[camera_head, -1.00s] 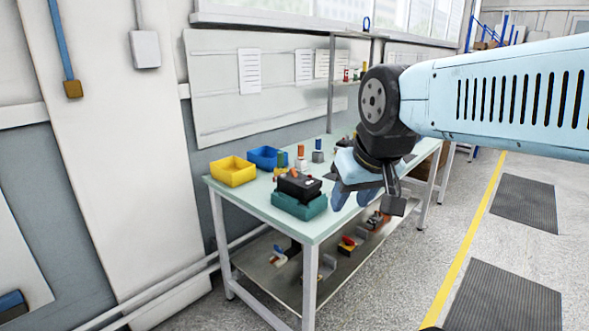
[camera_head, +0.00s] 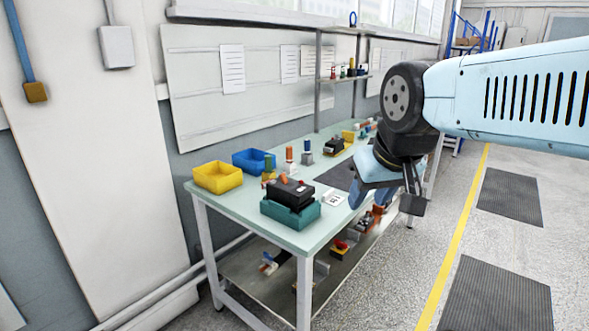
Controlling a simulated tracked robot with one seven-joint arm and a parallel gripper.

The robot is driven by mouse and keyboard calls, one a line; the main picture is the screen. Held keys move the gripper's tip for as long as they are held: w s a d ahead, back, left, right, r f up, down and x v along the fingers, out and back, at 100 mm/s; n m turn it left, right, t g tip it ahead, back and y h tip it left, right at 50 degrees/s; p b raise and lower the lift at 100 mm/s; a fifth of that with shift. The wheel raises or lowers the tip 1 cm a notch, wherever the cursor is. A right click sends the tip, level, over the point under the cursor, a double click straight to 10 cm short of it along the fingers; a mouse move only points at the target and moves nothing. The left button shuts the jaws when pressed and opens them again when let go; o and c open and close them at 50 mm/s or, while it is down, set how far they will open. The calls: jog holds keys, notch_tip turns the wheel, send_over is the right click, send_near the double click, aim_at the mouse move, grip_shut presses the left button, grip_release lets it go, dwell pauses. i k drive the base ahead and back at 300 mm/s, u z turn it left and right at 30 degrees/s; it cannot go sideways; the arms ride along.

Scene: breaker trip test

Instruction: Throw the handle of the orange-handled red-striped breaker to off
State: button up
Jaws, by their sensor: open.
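My gripper (camera_head: 371,195), pale blue, hangs over the right front part of the workbench (camera_head: 237,214); it is open, and I see nothing between its fingers. Small upright pieces with orange tops stand on the bench: one with a white lower part (camera_head: 289,158) and one on a grey block (camera_head: 307,152). A dark device (camera_head: 290,192) sits on a teal box (camera_head: 291,214) at the near left. Another dark device (camera_head: 335,147) stands near the back by something yellow. No red stripe is readable, so I cannot tell which is the breaker. My arm hides part of the bench's right side.
A yellow bin (camera_head: 218,178) and a blue bin (camera_head: 254,161) stand at the bench's left end. A white card (camera_head: 334,197) lies near the teal box. Several parts lie on the lower shelf (camera_head: 250,270). The floor right of the bench is open, with dark mats (camera_head: 495,293).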

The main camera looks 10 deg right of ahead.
aim_at(282, 177)
jog(key=z, duration=0.25)
jog(key=i, duration=0.85)
jog(key=u, duration=0.55)
